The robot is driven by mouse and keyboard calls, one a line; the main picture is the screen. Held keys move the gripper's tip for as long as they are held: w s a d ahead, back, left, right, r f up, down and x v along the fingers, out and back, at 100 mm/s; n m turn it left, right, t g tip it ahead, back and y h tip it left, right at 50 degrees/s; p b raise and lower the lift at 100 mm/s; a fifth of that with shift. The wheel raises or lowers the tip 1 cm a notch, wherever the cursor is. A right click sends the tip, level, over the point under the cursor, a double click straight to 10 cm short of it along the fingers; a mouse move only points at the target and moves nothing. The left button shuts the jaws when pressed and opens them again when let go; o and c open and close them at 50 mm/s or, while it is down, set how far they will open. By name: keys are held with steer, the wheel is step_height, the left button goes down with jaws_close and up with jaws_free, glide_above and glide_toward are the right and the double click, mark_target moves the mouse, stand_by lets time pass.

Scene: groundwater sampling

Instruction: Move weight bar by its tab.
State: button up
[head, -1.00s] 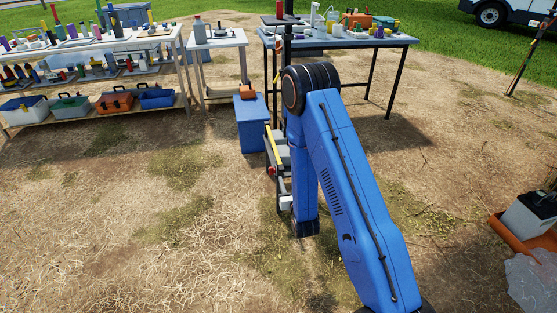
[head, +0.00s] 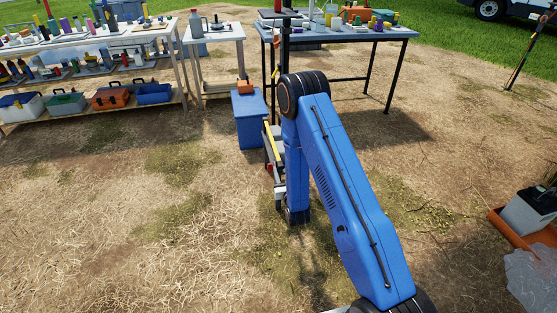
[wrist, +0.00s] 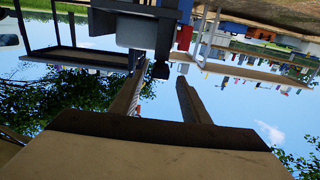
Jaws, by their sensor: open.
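My gripper (wrist: 158,92) shows in the wrist view as two separated fingers, open, with nothing clearly held between them. A dark knob-like piece hangs just beyond the fingertips, below a grey block (wrist: 118,32); I cannot tell whether it is the weight bar's tab. The wrist picture looks upside down. In the head view, a narrow stand with a yellow strip (head: 268,142) and grey parts stands left of my blue arm. My arm hides part of it, and my gripper is not clear there. I cannot pick out the weight bar with certainty.
A blue cooler (head: 249,122) with an orange item on top stands behind the stand. Crowded tables (head: 350,42) and a shelf with toolboxes (head: 110,98) line the back. An orange tray (head: 505,228) lies at right. The straw-covered ground at left is free.

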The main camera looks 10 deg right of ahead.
mark_target(279, 161)
steer(key=w, duration=0.9)
jaws_close()
